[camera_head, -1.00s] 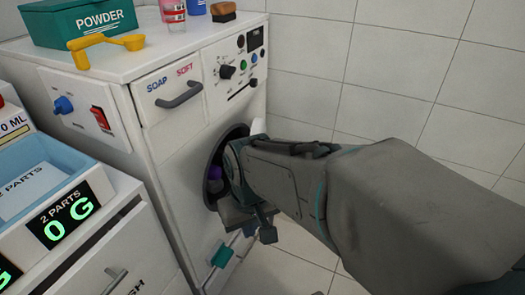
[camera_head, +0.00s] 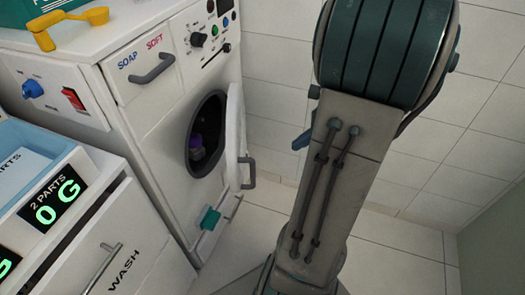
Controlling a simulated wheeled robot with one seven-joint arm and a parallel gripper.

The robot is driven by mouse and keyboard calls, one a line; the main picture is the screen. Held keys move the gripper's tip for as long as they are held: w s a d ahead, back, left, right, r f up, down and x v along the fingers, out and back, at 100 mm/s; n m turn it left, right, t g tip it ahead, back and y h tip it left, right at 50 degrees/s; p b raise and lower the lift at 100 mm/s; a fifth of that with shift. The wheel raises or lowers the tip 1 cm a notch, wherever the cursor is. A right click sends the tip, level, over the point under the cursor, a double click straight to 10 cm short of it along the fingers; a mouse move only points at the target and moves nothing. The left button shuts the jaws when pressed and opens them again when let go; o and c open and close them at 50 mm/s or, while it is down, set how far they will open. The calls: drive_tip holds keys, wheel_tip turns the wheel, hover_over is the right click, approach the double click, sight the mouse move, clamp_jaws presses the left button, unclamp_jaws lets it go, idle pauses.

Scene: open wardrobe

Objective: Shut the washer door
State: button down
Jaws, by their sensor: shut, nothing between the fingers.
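The washer (camera_head: 160,120) stands at the left with its round opening (camera_head: 208,105) facing right. The white washer door (camera_head: 234,135) is open, seen nearly edge-on and swung out at the right side of the opening. Its grey handle (camera_head: 249,174) sticks out on the right. A purple item (camera_head: 197,150) lies inside the dark drum. My arm rises in the right half of the picture, apart from the door. My gripper cannot be made out; the arm may hide it.
A soap drawer (camera_head: 145,70) and knobs sit above the opening. A teal knob (camera_head: 209,218) is low on the front. A white cabinet (camera_head: 100,245) with a bar handle stands at front left. Tiled wall (camera_head: 275,100) is behind; some floor (camera_head: 255,225) between washer and arm is clear.

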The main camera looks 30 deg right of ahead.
sight(236, 159)
drive_tip(key=w+a+r+b+x, duration=0.1)
drive_tip(key=b+x, duration=0.3)
drive_tip(key=x, duration=0.8)
drive_tip(key=shift+w+a, duration=0.25)
drive_tip(key=shift+w, duration=0.15)
drive_tip(key=shift+f, duration=0.1)
